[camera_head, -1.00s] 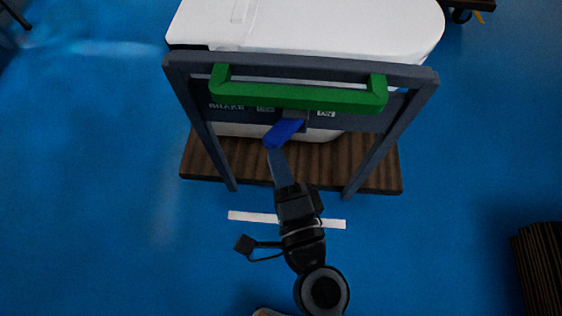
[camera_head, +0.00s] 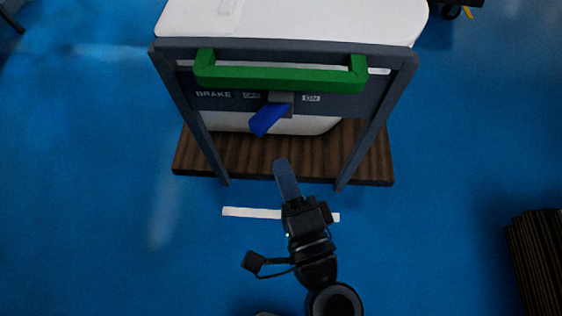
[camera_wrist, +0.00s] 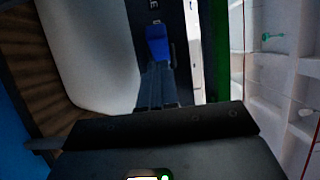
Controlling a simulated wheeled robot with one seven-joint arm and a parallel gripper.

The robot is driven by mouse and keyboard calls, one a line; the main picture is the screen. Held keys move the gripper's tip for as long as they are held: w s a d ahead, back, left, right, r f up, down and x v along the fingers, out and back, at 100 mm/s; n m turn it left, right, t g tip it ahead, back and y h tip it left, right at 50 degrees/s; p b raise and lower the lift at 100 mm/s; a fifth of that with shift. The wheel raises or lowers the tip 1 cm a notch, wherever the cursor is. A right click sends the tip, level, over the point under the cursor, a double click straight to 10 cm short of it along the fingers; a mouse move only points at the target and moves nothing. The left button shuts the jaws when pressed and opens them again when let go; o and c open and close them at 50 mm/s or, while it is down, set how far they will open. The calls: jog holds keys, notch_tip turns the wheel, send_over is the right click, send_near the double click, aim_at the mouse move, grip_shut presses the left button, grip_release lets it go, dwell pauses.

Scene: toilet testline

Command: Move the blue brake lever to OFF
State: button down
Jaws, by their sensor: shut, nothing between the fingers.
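The blue brake lever (camera_head: 267,119) hangs from a grey mount on the dark panel (camera_head: 345,106), its free end tilted down and left. The label BRAKE is at the panel's left, a small blurred label stands just left of the mount, and ON stands to its right. My gripper (camera_head: 284,170) is shut and empty, in front of and below the lever with a gap between them. In the wrist view the lever (camera_wrist: 157,42) shows just beyond my gripper's fingertips (camera_wrist: 157,70).
A green handle bar (camera_head: 280,78) spans the dark frame above the lever. Frame legs (camera_head: 205,150) stand on both sides. A white body (camera_head: 300,20) sits behind, over a brown wooden base (camera_head: 300,155). Blue floor is clear around; a dark slatted object (camera_head: 537,250) is at the right.

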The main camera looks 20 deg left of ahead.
jog(key=s+a+b+v, duration=0.1)
jog(key=b+v, duration=0.1)
jog(key=v, duration=0.5)
dwell(0.6)
jog(key=s+d+n+h, duration=0.3)
jog(key=s+d+h, duration=0.2)
jog(key=d, duration=0.6)
jog(key=s+d+n+h, duration=0.3)
jog(key=s+d+h, duration=0.25)
jog(key=d, duration=0.45)
jog(key=s+d+r+n+p, duration=0.2)
jog(key=r+p, duration=0.4)
jog(key=r, duration=0.2)
jog(key=s+d+r+n+p, duration=0.2)
jog(key=r+p, duration=0.4)
jog(key=r, duration=0.2)
jog(key=shift+r+t, duration=0.2)
jog(key=shift+t, duration=0.1)
